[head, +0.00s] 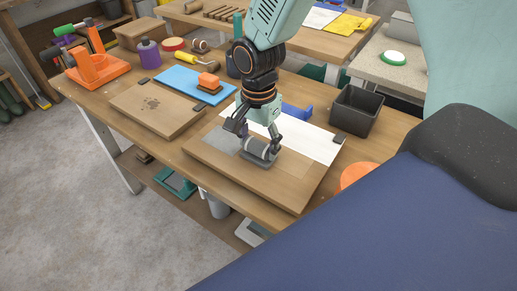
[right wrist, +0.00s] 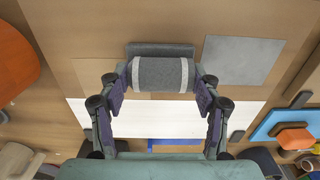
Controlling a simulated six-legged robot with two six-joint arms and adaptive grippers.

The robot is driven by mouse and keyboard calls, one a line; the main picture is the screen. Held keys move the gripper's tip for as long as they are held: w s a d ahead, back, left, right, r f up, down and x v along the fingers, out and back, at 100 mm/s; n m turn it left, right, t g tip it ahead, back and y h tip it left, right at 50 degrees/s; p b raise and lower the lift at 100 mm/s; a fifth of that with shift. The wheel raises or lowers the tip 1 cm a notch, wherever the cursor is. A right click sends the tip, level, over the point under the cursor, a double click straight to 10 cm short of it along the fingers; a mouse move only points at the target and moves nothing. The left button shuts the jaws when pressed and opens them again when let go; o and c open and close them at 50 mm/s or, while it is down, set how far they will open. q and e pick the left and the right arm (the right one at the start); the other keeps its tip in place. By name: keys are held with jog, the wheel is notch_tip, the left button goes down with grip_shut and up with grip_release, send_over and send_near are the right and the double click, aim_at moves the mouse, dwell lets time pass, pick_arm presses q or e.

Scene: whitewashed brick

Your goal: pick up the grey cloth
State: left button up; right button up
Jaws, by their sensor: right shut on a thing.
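The grey cloth (head: 257,149) is a dark grey, rounded, roll-like piece with pale bands near its ends, on the wooden board (head: 288,190). In the right wrist view the cloth (right wrist: 160,75) lies between the fingertips, with a flat dark grey part beside it. My right gripper (head: 256,142) reaches down from above and is shut on the cloth, one finger at each end; it also shows in the right wrist view (right wrist: 160,80). The cloth seems still at board level; I cannot tell if it is lifted. My left gripper is not in view.
A flat lighter grey sheet (right wrist: 240,58) and a white sheet (head: 312,145) lie on the board. A black bin (head: 357,110) stands at the right. A second board (head: 155,110), a blue mat (head: 190,84) with an orange block (head: 209,80), and an orange stand (head: 95,68) are left.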

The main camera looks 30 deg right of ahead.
aim_at(258, 142)
jog(key=shift+w, duration=0.1)
jog(key=shift+c, duration=0.2)
notch_tip(258, 142, up, 10)
jog(key=shift+p, duration=1.1)
jog(key=o, duration=0.7)
jog(key=c, duration=0.5)
jog(key=shift+a, duration=0.1)
jog(key=shift+c, duration=0.2)
